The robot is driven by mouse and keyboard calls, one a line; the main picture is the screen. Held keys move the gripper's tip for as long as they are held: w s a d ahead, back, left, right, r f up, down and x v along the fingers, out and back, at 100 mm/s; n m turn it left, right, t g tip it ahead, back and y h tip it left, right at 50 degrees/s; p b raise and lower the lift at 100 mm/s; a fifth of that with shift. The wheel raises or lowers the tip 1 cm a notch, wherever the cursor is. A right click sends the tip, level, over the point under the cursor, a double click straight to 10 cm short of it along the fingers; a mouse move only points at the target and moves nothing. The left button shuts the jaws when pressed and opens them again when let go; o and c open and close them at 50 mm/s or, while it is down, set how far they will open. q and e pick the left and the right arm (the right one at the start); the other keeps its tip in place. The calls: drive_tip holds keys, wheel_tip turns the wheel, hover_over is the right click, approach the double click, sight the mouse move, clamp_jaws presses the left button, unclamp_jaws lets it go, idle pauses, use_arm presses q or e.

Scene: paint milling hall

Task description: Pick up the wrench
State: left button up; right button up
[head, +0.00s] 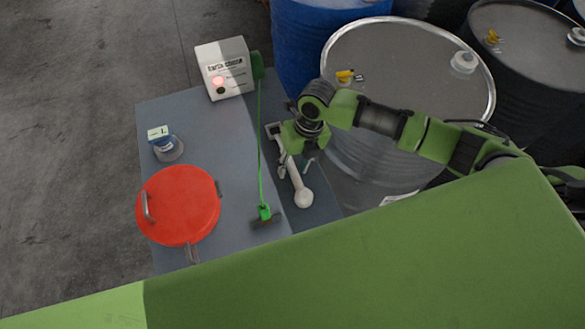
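A pale grey wrench (300,191) with a rounded end lies on the right part of the grey table, near its right edge. My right gripper (296,166) is over the wrench and points down. Its fingers appear spread, one on each side of the handle, with gaps to it. The gripper body hides the middle of the wrench. My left gripper is not in view.
The grey table (215,125) also holds a red lidded pot (180,205), a small labelled jar (167,147), a white box with a red light (225,69) and a green cable ending in a clamp (264,215). A steel drum (405,60) and blue drum (315,40) stand close by.

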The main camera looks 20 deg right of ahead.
clamp_jaws()
drive_tip(key=shift+r, duration=0.1)
